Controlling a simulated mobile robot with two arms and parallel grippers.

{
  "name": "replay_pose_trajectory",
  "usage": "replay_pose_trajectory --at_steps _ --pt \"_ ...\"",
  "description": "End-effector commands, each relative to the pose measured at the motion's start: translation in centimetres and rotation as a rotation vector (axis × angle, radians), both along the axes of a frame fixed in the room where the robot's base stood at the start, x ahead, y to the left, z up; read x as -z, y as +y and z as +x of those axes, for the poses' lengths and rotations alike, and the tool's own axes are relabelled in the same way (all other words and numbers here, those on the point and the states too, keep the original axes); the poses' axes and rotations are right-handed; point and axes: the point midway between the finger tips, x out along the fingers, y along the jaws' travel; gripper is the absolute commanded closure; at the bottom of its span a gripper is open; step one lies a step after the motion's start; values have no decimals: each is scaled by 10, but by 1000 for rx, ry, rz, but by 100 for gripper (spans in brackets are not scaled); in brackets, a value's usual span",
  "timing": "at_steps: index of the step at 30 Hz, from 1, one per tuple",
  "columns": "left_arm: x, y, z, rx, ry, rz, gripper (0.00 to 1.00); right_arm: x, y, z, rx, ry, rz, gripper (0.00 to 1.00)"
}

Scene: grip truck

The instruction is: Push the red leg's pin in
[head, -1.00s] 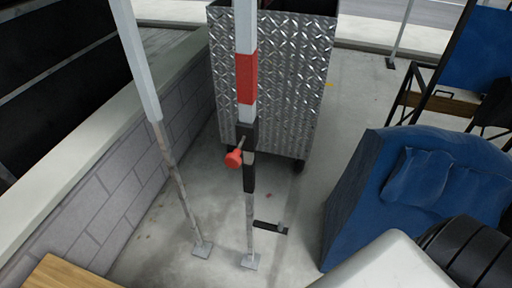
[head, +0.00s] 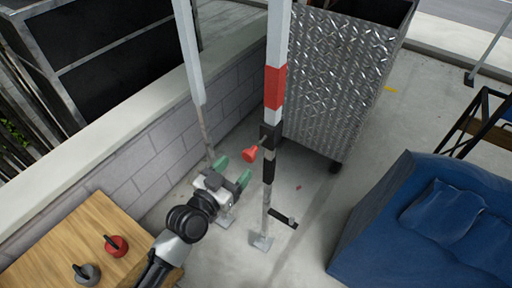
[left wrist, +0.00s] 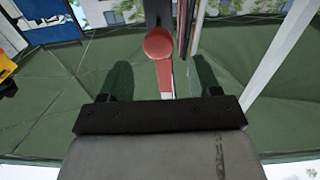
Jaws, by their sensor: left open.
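The red leg (head: 274,87) is a light metal post with a red band, standing nearly upright on a small foot plate. A black collar (head: 269,136) sits below the band. The pin's red knob (head: 250,154) sticks out to the left of the collar, with a short shaft showing. My left gripper (head: 233,170) is open and empty, its green fingertips just below and left of the knob, apparently apart from it. In the left wrist view the knob (left wrist: 158,42) lies ahead, centred between the fingers (left wrist: 160,78). My right gripper is not in view.
A second leg (head: 188,50) stands left of the red leg, behind my gripper. A diamond-plate cart (head: 335,85) stands behind. A block wall (head: 150,150) is at left, and a wooden top (head: 75,235) with red and grey knobs is lower left. A blue padded bundle (head: 400,230) lies right.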

Motion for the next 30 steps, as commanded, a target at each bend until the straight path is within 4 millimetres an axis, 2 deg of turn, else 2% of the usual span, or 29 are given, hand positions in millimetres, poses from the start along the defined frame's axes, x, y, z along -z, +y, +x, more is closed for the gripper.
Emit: replay_pose_trajectory --at_steps 6,12,24,26,30 --pt "-2 -26 36 -1 0 -1 37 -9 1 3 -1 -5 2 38" --pt "0 -41 57 0 1 1 37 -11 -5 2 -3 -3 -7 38" --pt "0 -46 63 -1 1 1 37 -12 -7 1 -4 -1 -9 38" --pt "0 -46 63 -1 1 0 44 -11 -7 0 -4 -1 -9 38" --pt "0 -46 63 -1 1 1 66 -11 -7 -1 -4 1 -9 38"
